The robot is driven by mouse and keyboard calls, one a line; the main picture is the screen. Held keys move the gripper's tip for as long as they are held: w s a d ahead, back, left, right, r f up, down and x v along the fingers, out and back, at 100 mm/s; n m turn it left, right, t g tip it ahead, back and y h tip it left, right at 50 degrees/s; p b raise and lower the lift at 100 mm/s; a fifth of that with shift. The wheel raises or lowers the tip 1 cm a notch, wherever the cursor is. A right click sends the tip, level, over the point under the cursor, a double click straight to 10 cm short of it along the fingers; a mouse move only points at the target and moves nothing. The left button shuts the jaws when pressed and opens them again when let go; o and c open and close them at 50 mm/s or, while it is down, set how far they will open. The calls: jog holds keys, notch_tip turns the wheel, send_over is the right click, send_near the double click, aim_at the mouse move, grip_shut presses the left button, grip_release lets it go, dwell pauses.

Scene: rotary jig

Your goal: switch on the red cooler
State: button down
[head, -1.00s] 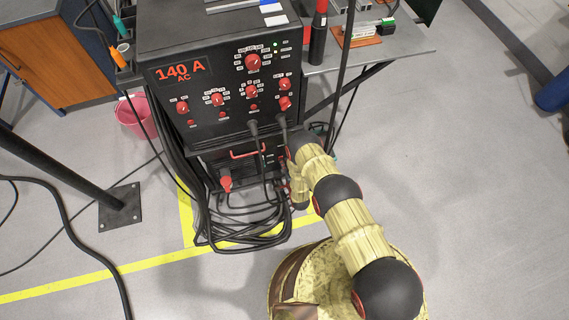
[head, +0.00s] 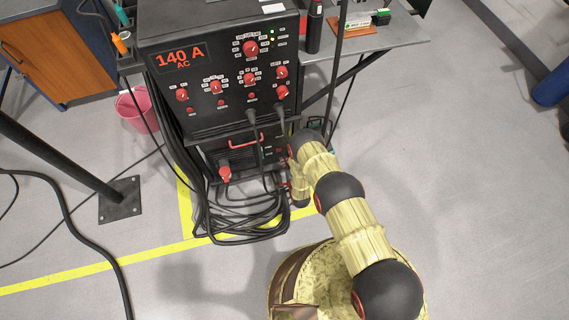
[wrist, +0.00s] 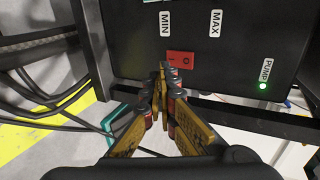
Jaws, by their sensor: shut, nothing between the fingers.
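The cooler is the black unit (head: 212,160) with a red handle (head: 246,140), low under the welding machine in the head view. Its dark panel (wrist: 225,75) fills the upper wrist view, with MIN, MAX and PUMP labels. A red rocker switch (wrist: 181,59) sits on the panel's lower part. The small lamp (wrist: 263,86) by PUMP glows green. My gripper (wrist: 163,72) is shut and empty, its tips just left of and below the switch. I cannot tell whether the tips touch the panel. In the head view the fingers are mostly hidden by my arm.
The welding machine (head: 200,100) stands above, showing 140 A AC, with several red knobs. Black cables (head: 240,222) hang and coil in front of the cooler. A shelf (head: 375,40) juts out at the right. A pink bucket (head: 133,108) stands at the left.

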jog(key=s+d+r+p, duration=0.1)
jog(key=s+p, duration=0.3)
jog(key=s, duration=0.5)
jog(key=shift+s+d+r, duration=0.3)
jog(key=shift+d+r, duration=0.1)
jog(key=shift+d, duration=0.45)
